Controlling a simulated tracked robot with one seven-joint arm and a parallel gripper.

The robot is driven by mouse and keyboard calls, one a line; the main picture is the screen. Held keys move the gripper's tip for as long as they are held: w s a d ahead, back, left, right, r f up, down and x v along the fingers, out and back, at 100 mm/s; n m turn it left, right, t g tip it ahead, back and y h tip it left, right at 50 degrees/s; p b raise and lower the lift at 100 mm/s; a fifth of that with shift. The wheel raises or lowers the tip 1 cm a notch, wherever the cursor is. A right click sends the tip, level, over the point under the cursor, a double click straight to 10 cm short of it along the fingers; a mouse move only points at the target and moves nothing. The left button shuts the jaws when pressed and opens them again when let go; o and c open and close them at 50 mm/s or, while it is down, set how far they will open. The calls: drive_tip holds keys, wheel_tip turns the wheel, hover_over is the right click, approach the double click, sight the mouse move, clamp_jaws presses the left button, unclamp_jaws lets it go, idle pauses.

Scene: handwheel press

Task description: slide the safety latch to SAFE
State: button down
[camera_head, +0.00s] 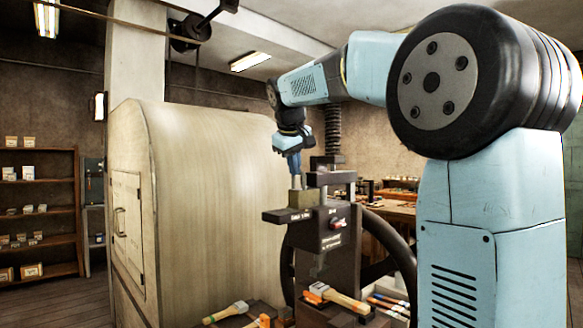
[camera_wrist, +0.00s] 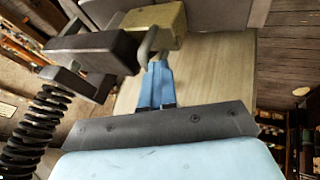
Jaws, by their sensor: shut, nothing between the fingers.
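The dark press (camera_head: 328,262) stands in the middle of the head view. A brass-coloured block (camera_head: 299,199) sits on its left arm, with a short grey post (camera_head: 297,182) standing up from it. In the wrist view the brass block (camera_wrist: 158,22) carries a bent grey handle (camera_wrist: 147,48). I take this to be the safety latch; its label is too small to read. My gripper (camera_head: 294,170) points down just above the post, its blue fingers shut and empty. In the wrist view the fingertips (camera_wrist: 158,64) are right at the handle; I cannot tell whether they touch.
A large handwheel (camera_head: 400,245) is behind the press, and a coil spring (camera_head: 333,130) rises above it. A big pale rounded cabinet (camera_head: 215,190) stands close on the left. A workbench (camera_head: 395,207) is behind.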

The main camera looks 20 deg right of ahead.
drive_tip(key=s+a+r, duration=0.5)
drive_tip(key=s+r, duration=0.1)
drive_tip(key=r, duration=0.3)
drive_tip(key=shift+s+a, duration=0.4)
drive_tip(key=shift+s+d+f, duration=0.1)
drive_tip(key=s+d+f+m+y, duration=0.1)
drive_tip(key=s+d+f+m, duration=0.1)
drive_tip(key=s+f, duration=1.1)
drive_tip(key=s+d+f+m+y, duration=0.1)
drive_tip(key=s+d+f+m, duration=0.1)
drive_tip(key=s+f, duration=1.1)
wheel_tip(320, 180, down, 8)
drive_tip(key=shift+s+d+r+g+y, duration=0.2)
drive_tip(key=shift+d+g+y, duration=0.1)
drive_tip(key=shift+d+y, duration=0.15)
